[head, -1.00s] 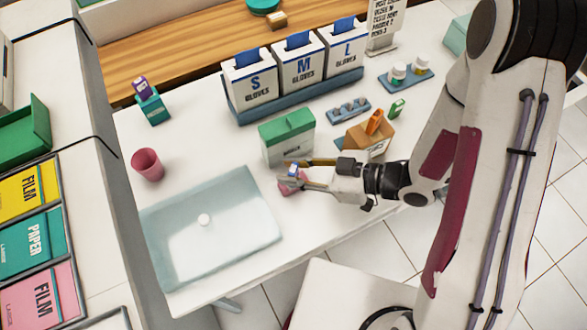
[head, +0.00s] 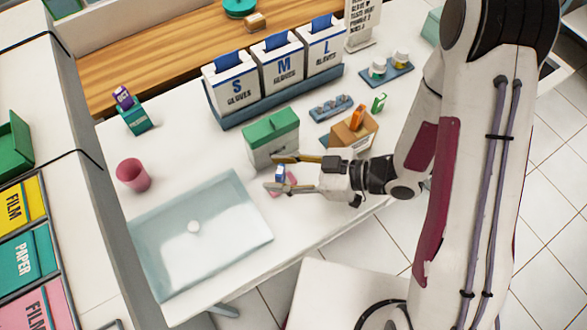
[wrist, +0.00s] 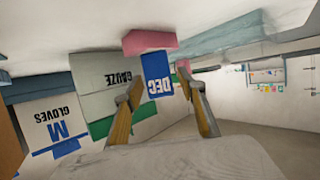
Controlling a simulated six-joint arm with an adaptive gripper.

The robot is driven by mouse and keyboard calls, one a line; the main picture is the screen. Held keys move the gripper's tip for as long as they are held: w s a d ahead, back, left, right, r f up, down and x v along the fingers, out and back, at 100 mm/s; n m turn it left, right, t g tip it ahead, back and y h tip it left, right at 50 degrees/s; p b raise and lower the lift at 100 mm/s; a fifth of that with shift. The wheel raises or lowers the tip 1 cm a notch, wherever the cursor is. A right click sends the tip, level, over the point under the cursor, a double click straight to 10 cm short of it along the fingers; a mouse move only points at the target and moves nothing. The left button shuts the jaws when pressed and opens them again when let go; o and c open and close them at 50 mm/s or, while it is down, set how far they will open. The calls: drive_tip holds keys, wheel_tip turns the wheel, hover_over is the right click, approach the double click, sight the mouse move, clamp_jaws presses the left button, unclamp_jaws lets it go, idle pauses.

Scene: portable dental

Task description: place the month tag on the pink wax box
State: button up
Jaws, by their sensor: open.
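The month tag (head: 280,172) is a small blue tag. In the wrist view, which is upside down, it reads DEC (wrist: 158,78). Its lower end meets the pink wax box (wrist: 150,41), and it looks upright on it. In the head view the pink wax box (head: 291,178) is a small pink patch, mostly hidden by my gripper (head: 277,174). My gripper is open, with one finger on each side of the tag; in the wrist view the fingertips (wrist: 161,85) show gaps beside the tag. Nothing is held.
A gauze box (head: 271,140) with a green lid stands just behind my gripper. A brown box (head: 352,134) is to its right. A translucent tray (head: 200,240) lies to the front left. A pink cup (head: 133,175) and glove boxes (head: 275,62) stand farther off.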

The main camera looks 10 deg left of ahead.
drive_tip(key=shift+r, duration=0.15)
drive_tip(key=v, duration=1.2)
idle(0.4)
idle(0.9)
